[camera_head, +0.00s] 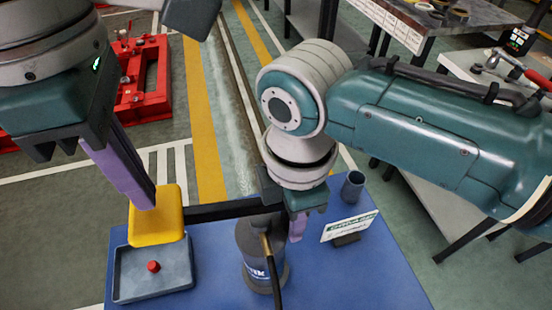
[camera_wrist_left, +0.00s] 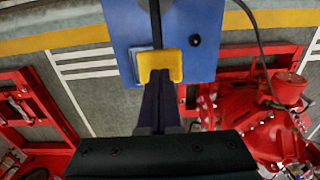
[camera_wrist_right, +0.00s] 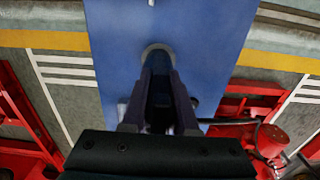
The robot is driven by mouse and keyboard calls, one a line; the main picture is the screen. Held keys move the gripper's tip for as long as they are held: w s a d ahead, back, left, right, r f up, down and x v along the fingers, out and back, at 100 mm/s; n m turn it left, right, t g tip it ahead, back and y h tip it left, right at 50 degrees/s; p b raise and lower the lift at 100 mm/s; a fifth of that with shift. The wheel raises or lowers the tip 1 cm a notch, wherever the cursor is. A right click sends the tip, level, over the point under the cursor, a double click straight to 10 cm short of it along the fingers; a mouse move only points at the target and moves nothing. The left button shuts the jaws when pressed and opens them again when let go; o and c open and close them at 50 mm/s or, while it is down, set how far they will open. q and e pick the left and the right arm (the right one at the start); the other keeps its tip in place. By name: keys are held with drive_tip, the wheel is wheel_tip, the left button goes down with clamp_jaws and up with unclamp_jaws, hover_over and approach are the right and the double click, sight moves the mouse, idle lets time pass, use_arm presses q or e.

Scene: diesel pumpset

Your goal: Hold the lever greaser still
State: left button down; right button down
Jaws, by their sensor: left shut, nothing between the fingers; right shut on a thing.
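The lever greaser (camera_head: 250,262) stands upright on a blue table, a dark grey cylinder with a brass fitting and black hose. Its black lever bar (camera_head: 215,211) runs left to a yellow pad (camera_head: 157,217). My right gripper (camera_head: 294,225) is shut on the greaser at its upper part; its grip is mostly hidden by the wrist. In the right wrist view its fingers cover most of the greaser (camera_wrist_right: 157,48). My left gripper (camera_head: 148,200) is shut and empty, fingertips at the yellow pad (camera_wrist_left: 160,66); whether they touch it I cannot tell.
A grey tray (camera_head: 120,285) with a red knob (camera_head: 153,266) lies under the yellow pad. A small sign (camera_head: 350,228) and a grey cup (camera_head: 353,186) stand right of the greaser. The blue table's (camera_head: 375,275) right front is clear. Red machinery (camera_head: 140,80) stands behind left.

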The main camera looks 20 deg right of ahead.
sight(159, 210)
drive_tip(key=shift+r, duration=0.1)
use_arm(q)
drive_tip(key=shift+f, duration=3.4)
use_arm(e)
drive_tip(key=shift+a, duration=0.1)
use_arm(q)
drive_tip(key=shift+d+r, duration=0.15)
drive_tip(key=shift+r, duration=2.2)
